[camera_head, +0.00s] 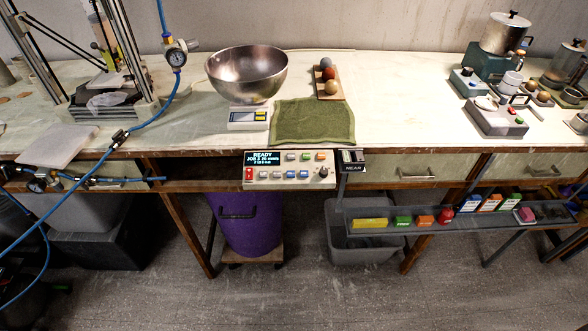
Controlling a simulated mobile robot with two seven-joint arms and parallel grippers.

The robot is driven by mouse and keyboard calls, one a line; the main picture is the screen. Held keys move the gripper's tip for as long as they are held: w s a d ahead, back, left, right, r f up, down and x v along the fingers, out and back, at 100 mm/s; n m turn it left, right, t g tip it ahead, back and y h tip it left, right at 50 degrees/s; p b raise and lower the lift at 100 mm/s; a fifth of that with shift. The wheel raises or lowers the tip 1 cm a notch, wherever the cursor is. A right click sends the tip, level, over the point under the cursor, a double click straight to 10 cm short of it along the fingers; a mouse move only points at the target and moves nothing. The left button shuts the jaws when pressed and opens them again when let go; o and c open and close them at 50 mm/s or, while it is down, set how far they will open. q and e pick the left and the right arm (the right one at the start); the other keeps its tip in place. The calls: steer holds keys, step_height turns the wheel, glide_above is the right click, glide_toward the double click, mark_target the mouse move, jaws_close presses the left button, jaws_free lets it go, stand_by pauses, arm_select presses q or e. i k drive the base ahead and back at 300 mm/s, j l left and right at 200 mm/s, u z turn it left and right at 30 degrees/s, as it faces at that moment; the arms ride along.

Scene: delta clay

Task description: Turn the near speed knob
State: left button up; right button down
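A small dark round knob (323,171) sits at the panel's right end. Just right of it is a small dark box (352,168) with a label reading NEAR below a lighter top part. The knob's pointer and any scale marks are too small to read. Neither of my grippers is in view, and nothing touches the knob or the panel.
The bench (190,120) carries a steel bowl (247,75) on a scale, a green cloth (312,121) and a wooden tray with balls. A blue hose (75,176) crosses at left. A grey shelf (470,219) with coloured boxes juts out below right. The floor in front is clear.

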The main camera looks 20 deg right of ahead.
mark_target(323, 172)
steer(key=k+l+z, duration=0.15)
steer(key=z, duration=0.7)
